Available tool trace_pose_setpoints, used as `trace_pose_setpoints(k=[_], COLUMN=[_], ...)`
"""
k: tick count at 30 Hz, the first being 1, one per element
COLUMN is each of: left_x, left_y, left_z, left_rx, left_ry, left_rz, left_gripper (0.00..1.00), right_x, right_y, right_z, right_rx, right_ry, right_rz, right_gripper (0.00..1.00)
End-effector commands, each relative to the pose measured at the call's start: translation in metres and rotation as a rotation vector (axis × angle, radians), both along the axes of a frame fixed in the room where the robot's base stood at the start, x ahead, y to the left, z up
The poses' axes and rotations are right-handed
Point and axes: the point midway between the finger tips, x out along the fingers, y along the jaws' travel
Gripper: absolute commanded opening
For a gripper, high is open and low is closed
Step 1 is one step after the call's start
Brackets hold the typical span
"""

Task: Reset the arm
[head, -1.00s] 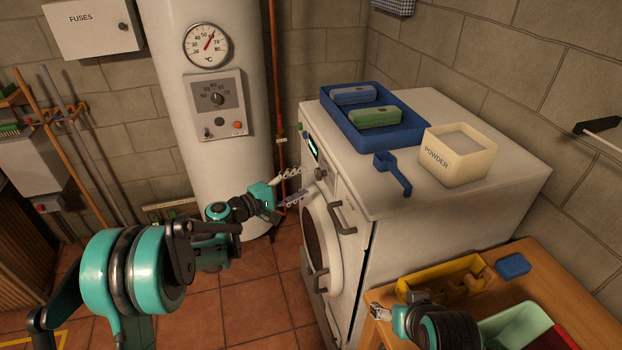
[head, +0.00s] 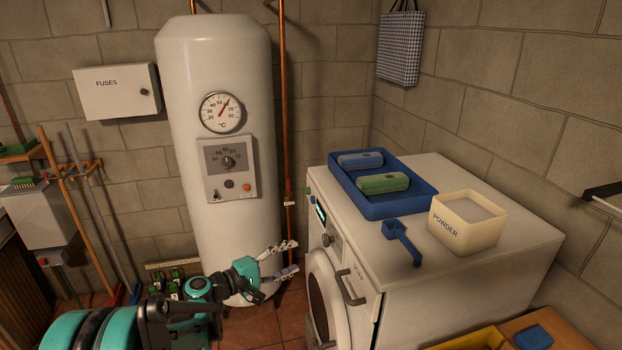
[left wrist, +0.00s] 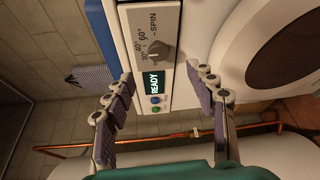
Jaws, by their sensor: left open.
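My left gripper (head: 288,259) is open and empty, left of the white washing machine (head: 440,295) and in front of the boiler (head: 215,75). In the left wrist view its two fingers (left wrist: 166,88) stand apart. Between and beyond them is the machine's panel, with a spin knob (left wrist: 156,50), a display (left wrist: 154,84) reading READY and two small buttons. The fingers look clear of the panel. My left arm comes in from the bottom left. My right gripper is not in the head view now.
On the machine stand a blue tray (head: 362,204) with a blue and a green object, a blue scoop (head: 402,242) and a powder box (head: 468,222). A wooden bench (head: 568,325) stands at the bottom right. A copper pipe (head: 284,130) runs up beside the boiler.

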Motion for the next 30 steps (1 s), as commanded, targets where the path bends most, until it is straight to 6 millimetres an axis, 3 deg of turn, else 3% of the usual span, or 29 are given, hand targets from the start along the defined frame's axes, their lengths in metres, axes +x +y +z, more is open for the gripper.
trace_pose_setpoints(k=[5,14,20,30], left_x=[-0.029,-0.115,-0.178,-0.274], left_y=[-0.012,-0.015,0.002,0.055], left_z=[0.005,-0.002,-0.014,-0.039], left_rx=[0.169,0.606,0.899,1.379], left_ry=[0.012,0.015,0.000,-0.053], left_rz=[-0.013,-0.059,-0.100,-0.180], left_gripper=[0.56,0.56,0.56,0.56], right_x=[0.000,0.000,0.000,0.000], right_y=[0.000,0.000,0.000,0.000], right_z=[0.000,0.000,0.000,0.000], right_rx=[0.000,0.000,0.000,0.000], right_ry=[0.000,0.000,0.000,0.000], right_rz=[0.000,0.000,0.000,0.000], right_gripper=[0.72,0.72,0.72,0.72])
